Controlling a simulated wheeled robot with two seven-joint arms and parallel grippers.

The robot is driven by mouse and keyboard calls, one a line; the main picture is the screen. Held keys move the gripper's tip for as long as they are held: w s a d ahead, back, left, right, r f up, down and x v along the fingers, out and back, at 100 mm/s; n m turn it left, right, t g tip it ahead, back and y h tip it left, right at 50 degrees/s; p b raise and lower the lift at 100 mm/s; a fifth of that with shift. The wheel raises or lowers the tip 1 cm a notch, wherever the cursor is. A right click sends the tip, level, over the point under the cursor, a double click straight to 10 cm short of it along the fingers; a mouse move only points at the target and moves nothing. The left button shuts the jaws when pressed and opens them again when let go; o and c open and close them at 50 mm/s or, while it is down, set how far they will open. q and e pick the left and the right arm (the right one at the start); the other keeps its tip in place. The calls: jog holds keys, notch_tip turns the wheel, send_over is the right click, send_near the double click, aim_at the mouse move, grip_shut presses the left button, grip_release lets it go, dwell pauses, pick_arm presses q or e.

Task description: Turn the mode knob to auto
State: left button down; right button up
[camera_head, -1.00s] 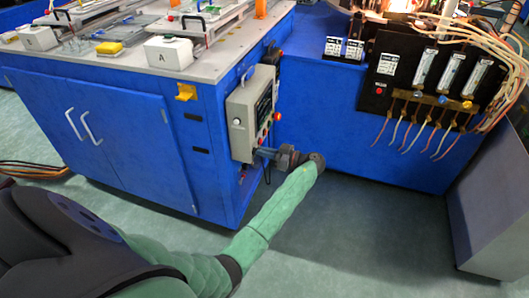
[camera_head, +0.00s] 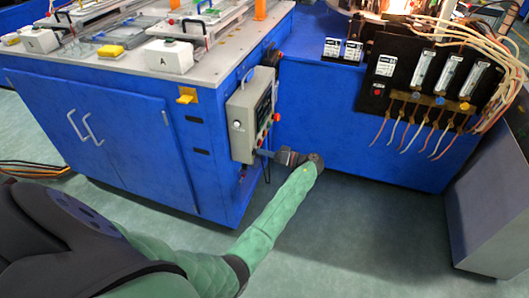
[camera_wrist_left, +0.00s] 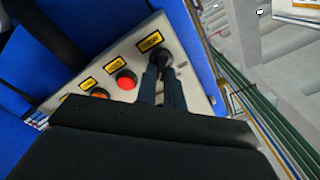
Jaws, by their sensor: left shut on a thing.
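The grey control box (camera_head: 241,124) is mounted on the corner of the blue cabinet. In the left wrist view its panel (camera_wrist_left: 199,72) carries a dark knob (camera_wrist_left: 166,57) below a yellow label. My left gripper (camera_wrist_left: 159,68) is shut on this knob, with a finger on each side of it. In the head view the left gripper (camera_head: 260,153) reaches the lower side of the box, and the knob is hidden there. The knob's pointer and the label's text are too small to read, so its setting cannot be told. My right gripper is not in view.
A red button (camera_wrist_left: 126,79) and an orange one (camera_wrist_left: 99,91) sit beside the knob on the same panel. The blue cabinet (camera_head: 130,140) stands left of the arm. A black gas panel (camera_head: 382,93) with hoses is at right. The floor at lower right is clear.

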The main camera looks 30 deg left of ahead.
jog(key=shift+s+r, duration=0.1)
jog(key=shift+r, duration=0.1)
pick_arm(q)
jog(key=c, duration=1.5)
grip_release()
jog(key=shift+w, duration=0.1)
jog(key=shift+d, duration=0.1)
